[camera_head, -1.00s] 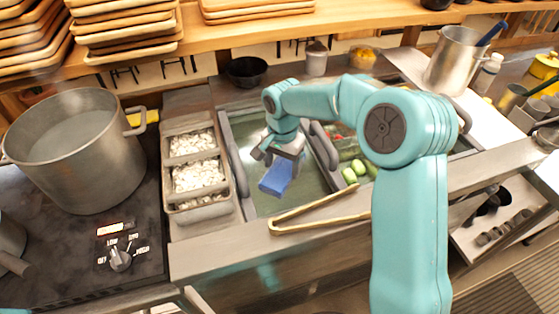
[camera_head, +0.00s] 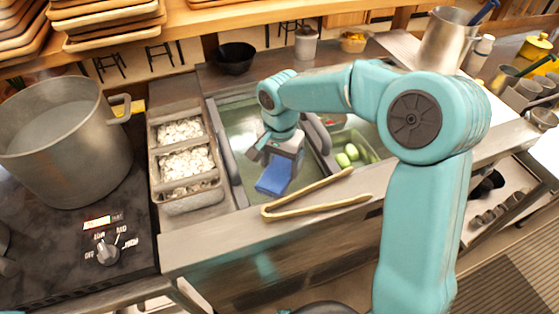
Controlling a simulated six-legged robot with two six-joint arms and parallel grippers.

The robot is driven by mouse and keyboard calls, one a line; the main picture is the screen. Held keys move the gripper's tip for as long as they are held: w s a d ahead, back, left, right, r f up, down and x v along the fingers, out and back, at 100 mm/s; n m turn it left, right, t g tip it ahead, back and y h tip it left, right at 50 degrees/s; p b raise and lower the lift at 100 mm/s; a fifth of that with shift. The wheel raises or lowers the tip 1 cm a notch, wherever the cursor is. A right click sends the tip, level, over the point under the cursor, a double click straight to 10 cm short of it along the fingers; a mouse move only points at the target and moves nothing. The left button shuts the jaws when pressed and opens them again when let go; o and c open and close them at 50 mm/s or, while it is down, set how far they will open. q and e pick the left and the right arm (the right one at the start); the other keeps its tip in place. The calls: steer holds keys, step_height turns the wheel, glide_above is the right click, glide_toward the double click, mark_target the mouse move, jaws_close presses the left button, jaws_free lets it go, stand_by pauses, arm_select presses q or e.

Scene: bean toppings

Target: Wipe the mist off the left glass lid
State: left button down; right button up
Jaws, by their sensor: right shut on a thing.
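The left glass lid (camera_head: 236,119) lies flat in the counter, with a grey handle bar along each side. My right gripper (camera_head: 277,160) is over the lower right part of this lid. It is shut on a blue cloth or sponge (camera_head: 274,178), which hangs at the glass; I cannot tell whether it touches. The glass looks greenish and hazy; how much mist is on it I cannot tell. My left gripper is not in view.
Wooden tongs (camera_head: 315,196) lie on the front counter edge, close to the blue cloth. A tray of white pieces (camera_head: 187,160) and a large pot (camera_head: 64,140) stand left. Green vegetables (camera_head: 347,155) lie in a bin to the right. A black bowl (camera_head: 233,58) stands behind.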

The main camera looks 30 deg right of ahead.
steer(key=shift+r+p, duration=2.2)
steer(key=shift+r, duration=0.9)
step_height(320, 180, up, 3)
steer(key=shift+f+p, duration=0.1)
steer(key=shift+p, duration=1)
steer(key=shift+s, duration=0.1)
